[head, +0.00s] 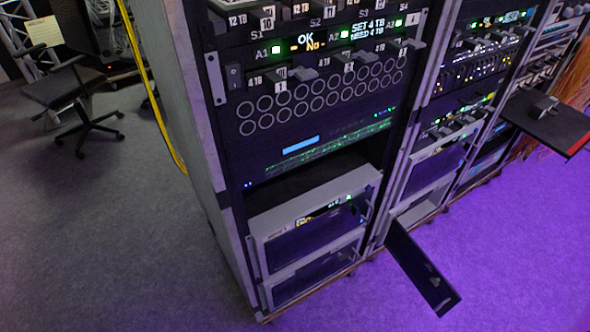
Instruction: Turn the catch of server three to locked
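Neither of my grippers shows in the head view. The near rack (195,150) stands in the middle, with dark units and small grey levers (303,73) in its upper part. Two grey-framed units (315,207) sit one above the other at the rack's bottom.
A dark panel (420,270) juts out low from the second rack. A dark shelf (560,130) with a small grey object (545,104) juts out at right. A chair (75,95) and yellow cable (152,95) are at left. Floor in front is clear.

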